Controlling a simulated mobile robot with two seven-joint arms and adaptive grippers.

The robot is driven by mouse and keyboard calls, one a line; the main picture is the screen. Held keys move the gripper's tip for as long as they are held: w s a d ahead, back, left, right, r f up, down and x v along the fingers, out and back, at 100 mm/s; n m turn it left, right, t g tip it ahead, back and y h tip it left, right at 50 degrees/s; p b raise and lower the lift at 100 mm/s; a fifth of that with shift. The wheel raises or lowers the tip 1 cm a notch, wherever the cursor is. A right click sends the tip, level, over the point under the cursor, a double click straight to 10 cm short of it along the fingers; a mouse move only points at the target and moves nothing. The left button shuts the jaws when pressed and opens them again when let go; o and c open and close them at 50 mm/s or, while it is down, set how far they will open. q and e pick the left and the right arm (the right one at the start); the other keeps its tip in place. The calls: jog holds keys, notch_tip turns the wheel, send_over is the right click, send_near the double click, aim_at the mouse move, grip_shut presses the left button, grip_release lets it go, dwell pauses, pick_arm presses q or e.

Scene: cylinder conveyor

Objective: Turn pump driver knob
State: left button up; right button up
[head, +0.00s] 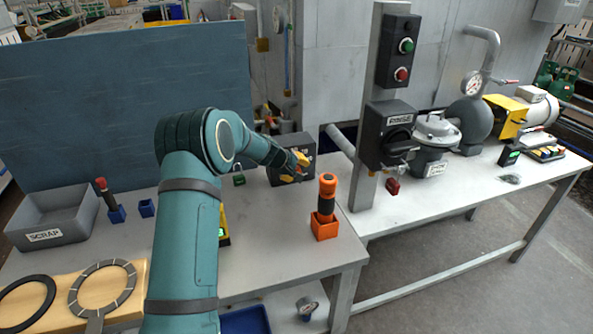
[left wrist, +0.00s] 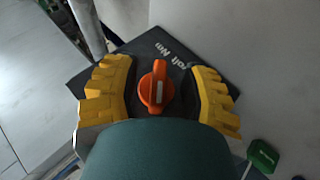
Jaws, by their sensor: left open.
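The pump driver is a dark box (head: 277,176) at the back right of the near table in the head view. In the left wrist view, an orange knob (left wrist: 159,88) with a pale stripe sits on its dark, lettered face (left wrist: 136,49). My left gripper (head: 296,164) is in front of the box. Its yellow fingers are open on either side of the knob in the left wrist view (left wrist: 162,75), with visible gaps. My forearm hides the lower part of that view. My right gripper is not in view.
An orange-and-black tool stands in an orange holder (head: 324,228) right of my arm. A grey scrap bin (head: 63,221) is at the left.

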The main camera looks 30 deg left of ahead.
pick_arm(q)
jog(key=shift+o, duration=0.2)
jog(key=shift+w+f, duration=0.1)
grip_shut()
